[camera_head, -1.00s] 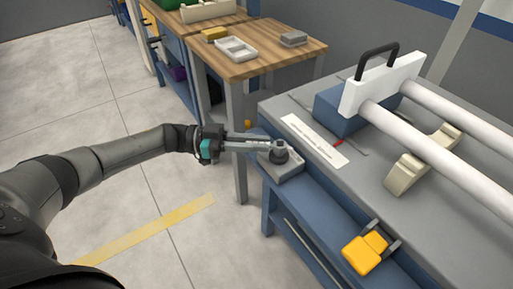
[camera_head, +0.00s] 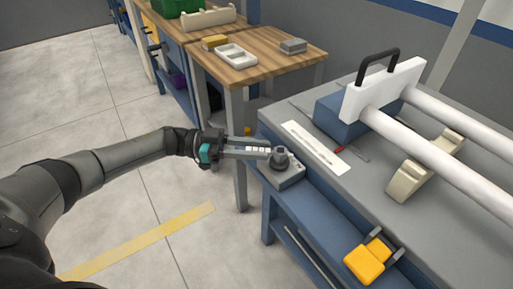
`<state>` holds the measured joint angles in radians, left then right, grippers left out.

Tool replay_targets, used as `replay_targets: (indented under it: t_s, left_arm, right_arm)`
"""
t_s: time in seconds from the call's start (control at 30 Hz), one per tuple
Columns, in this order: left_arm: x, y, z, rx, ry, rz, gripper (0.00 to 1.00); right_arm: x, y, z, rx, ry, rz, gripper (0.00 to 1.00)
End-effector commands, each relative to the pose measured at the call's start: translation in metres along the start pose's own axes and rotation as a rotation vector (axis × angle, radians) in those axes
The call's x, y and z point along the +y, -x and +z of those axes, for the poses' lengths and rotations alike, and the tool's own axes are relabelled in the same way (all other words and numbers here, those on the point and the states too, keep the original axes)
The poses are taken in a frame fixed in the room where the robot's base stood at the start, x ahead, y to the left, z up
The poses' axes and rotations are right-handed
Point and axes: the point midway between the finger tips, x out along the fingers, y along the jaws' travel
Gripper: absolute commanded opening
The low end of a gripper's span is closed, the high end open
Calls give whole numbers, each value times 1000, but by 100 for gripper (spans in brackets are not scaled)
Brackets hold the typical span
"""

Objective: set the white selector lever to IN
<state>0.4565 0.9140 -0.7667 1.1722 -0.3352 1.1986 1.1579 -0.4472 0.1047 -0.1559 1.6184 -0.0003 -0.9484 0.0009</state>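The selector is a dark round knob (camera_head: 280,157) on a small grey box (camera_head: 287,175) at the left front edge of the grey bench. The white lever is hard to make out; a pale strip beside the knob may be part of it or of a finger. My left gripper (camera_head: 266,149) reaches in from the left at the knob, with its fingers on the knob's left side. A gap shows between the fingers, and nothing is clearly clamped. Any touch with the lever, and the IN mark, are too small to tell. My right gripper is out of view.
The grey bench (camera_head: 350,183) holds a white label strip (camera_head: 314,147), a blue block with a white handled plate (camera_head: 384,88), two white pipes (camera_head: 440,157) and a cream cradle (camera_head: 425,167). A yellow pedal-like part (camera_head: 366,262) sits low in front. A wooden table (camera_head: 262,63) stands behind.

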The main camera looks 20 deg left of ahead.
Motion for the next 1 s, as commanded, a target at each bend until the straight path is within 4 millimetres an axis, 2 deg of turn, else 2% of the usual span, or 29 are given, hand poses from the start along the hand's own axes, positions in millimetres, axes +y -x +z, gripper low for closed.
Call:
replay_targets:
  t_s: [0.03,0.13,0.47,0.57,0.83,1.0]
  left_arm:
    - [0,0,0,0,0,-1,39]
    - [0,0,0,1,0,-1,49]
    - [-1,5,0,1,1,-3,49]
    - [-1,18,0,0,1,-4,49]
    - [-1,81,0,-1,1,-7,49]
    - [-2,115,1,0,-1,-6,49]
  right_arm:
    - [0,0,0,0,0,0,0]
    - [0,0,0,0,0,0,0]
    - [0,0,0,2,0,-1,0]
    - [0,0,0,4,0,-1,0]
    - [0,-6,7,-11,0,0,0]
    - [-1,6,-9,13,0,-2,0]
